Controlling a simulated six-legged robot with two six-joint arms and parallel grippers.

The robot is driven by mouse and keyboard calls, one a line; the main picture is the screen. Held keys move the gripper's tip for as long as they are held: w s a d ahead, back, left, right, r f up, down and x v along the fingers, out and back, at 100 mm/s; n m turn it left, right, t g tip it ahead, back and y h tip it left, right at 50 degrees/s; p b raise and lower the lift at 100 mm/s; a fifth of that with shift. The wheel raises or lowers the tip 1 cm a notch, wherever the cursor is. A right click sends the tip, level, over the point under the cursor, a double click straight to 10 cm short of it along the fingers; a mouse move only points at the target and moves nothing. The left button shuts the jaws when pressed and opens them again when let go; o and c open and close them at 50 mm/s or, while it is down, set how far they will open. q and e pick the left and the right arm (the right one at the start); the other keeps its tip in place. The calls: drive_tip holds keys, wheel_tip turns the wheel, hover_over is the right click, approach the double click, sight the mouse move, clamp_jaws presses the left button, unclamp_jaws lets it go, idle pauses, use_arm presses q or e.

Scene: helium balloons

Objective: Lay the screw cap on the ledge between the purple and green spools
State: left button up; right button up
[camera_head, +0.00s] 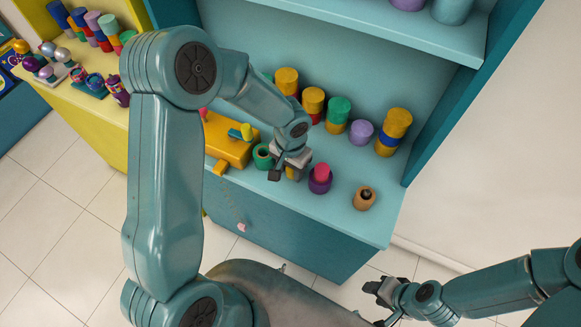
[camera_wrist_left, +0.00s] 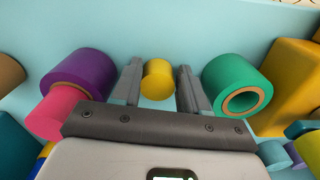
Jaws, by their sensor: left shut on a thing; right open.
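The yellow screw cap (camera_wrist_left: 158,79) is between the two fingers of my left gripper (camera_wrist_left: 159,88), which is shut on it. In the head view the cap (camera_head: 291,174) shows just under my left gripper (camera_head: 288,168), low over the light blue ledge (camera_head: 340,212). Whether it touches the ledge I cannot tell. The purple spool (camera_head: 319,184) is on one side of the gripper and the green spool (camera_head: 262,156) on the other; in the left wrist view, purple (camera_wrist_left: 82,78) is left and green (camera_wrist_left: 236,85) right. My right gripper (camera_head: 378,303) is open and empty, away from the ledge.
A pink piece (camera_head: 322,171) is at the purple spool. A tan spool (camera_head: 364,198) stands to its right. A yellow-orange toy (camera_head: 229,148) is left of the green spool. Several coloured cylinders, including a lilac one (camera_head: 361,132), stand behind. The ledge's front right is bare.

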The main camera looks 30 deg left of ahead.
sight(290, 170)
use_arm(q)
drive_tip(key=o, duration=1.3)
drive_tip(key=shift+f, duration=0.15)
wheel_tip(290, 170, up, 12)
drive_tip(key=shift+r, duration=0.2)
drive_tip(key=shift+w, duration=0.1)
